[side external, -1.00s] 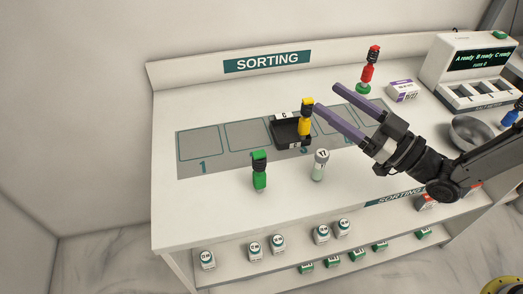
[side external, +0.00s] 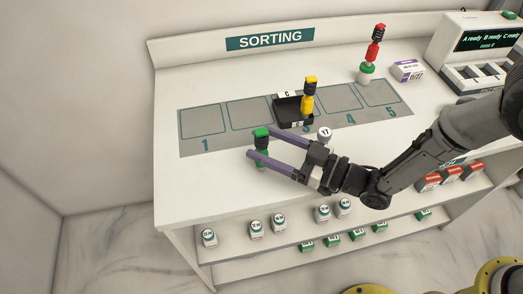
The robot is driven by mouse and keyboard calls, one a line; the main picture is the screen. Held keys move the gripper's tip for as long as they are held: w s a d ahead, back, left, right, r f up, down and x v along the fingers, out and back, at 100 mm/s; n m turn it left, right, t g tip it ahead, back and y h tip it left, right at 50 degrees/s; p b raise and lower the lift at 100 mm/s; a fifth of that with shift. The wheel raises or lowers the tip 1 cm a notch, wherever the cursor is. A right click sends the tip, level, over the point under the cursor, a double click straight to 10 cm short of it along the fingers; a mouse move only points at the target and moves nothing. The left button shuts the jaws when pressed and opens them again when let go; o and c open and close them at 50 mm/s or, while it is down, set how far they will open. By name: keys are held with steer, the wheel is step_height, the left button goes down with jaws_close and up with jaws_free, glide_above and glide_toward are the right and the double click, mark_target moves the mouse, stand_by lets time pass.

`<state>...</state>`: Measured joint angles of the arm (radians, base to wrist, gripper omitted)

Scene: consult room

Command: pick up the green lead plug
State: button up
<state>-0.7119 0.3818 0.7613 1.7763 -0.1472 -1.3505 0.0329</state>
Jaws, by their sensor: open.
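The green lead plug (side external: 261,137) stands upright on the white table, just in front of the grey sorting mat. Its dark upper band and green top show above my finger. My gripper (side external: 258,143) is open, low over the table, with its two purple fingers reaching left on either side of the plug. One finger passes behind it and the other in front, hiding part of its lower body. I cannot tell whether the fingers touch it.
A white bottle marked 17 (side external: 324,134) stands right behind my gripper. A black tray (side external: 292,112) with a yellow plug (side external: 308,97) is on the mat (side external: 205,124). A red plug (side external: 374,50) stands on a green-and-white piece (side external: 366,72) near a purple-white box (side external: 407,69). The table's left part is clear.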

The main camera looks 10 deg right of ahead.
steer(key=shift+w+d+x, duration=0.1)
steer(key=shift+w+x, duration=0.05)
steer(key=shift+x, duration=1.15)
steer(key=shift+w+d+x, duration=0.1)
steer(key=shift+d+x, duration=0.05)
steer(key=shift+x, duration=1.1)
jaws_close()
